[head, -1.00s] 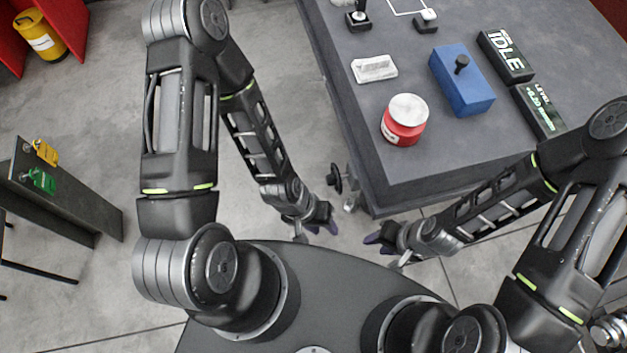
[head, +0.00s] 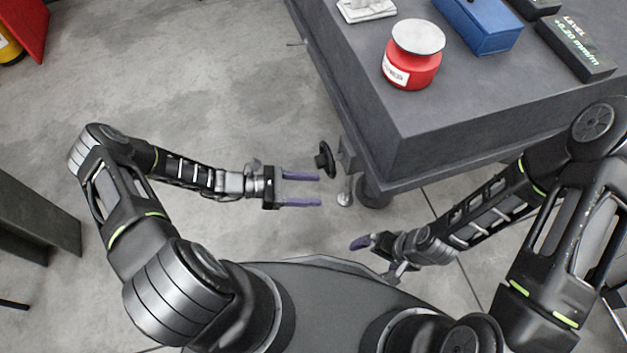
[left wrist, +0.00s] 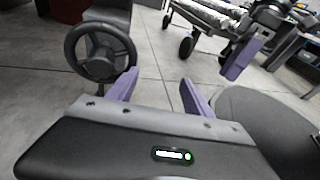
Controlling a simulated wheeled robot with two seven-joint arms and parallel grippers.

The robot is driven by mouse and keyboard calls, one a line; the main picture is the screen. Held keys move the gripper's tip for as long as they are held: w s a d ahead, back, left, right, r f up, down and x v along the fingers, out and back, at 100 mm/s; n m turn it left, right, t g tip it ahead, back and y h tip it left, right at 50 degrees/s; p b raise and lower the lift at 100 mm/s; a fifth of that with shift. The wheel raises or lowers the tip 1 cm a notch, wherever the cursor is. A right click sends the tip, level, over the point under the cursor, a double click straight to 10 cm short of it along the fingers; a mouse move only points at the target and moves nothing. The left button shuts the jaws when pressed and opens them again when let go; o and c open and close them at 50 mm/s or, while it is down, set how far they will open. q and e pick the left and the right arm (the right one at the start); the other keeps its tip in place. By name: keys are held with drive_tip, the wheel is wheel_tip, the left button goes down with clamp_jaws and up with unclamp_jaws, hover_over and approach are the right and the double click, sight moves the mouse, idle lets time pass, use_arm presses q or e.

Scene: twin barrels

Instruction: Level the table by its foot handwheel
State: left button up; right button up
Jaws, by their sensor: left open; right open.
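The grey table (head: 440,148) has a black foot handwheel (head: 325,160) at its near left corner, beside the table's foot (head: 345,195). In the left wrist view the handwheel (left wrist: 99,52) is a spoked ring just beyond and to the left of my finger tips. My left gripper (head: 318,188) is open and empty, its purple fingers pointing right, close to the handwheel and apart from it. It also shows in the left wrist view (left wrist: 157,80). My right gripper (head: 362,245) is low in front of the table corner, open. A level display (head: 578,45) on the table reads +0.20 mm/m.
A red tin with a pale lid (head: 411,62), a blue box (head: 480,25) and a whitish block (head: 366,9) sit on the table. A dark bench (head: 40,215) stands at the far left. The floor between the bench and my left arm is clear.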

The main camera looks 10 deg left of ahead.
sight(316, 163)
use_arm(q)
drive_tip(key=w+a+f+n+t+b, duration=0.1)
drive_tip(key=w+a+n+t+b, duration=0.1)
drive_tip(key=w+a+n+t, duration=0.2)
drive_tip(key=a+t, duration=0.1)
drive_tip(key=a, duration=0.2)
drive_tip(key=shift+w+a+f+t, duration=0.25)
drive_tip(key=shift+w+a+t, duration=0.05)
drive_tip(key=shift+a, duration=0.1)
use_arm(e)
wheel_tip(316, 163, down, 4)
drive_tip(key=shift+w+f, duration=0.1)
use_arm(q)
drive_tip(key=shift+b+x, duration=0.55)
drive_tip(key=shift+x, duration=3.4)
drive_tip(key=shift+s+r, duration=0.1)
use_arm(e)
drive_tip(key=shift+w+d+f, duration=0.1)
drive_tip(key=shift+d+f, duration=0.1)
drive_tip(key=shift+f, duration=0.3)
use_arm(q)
clamp_jaws()
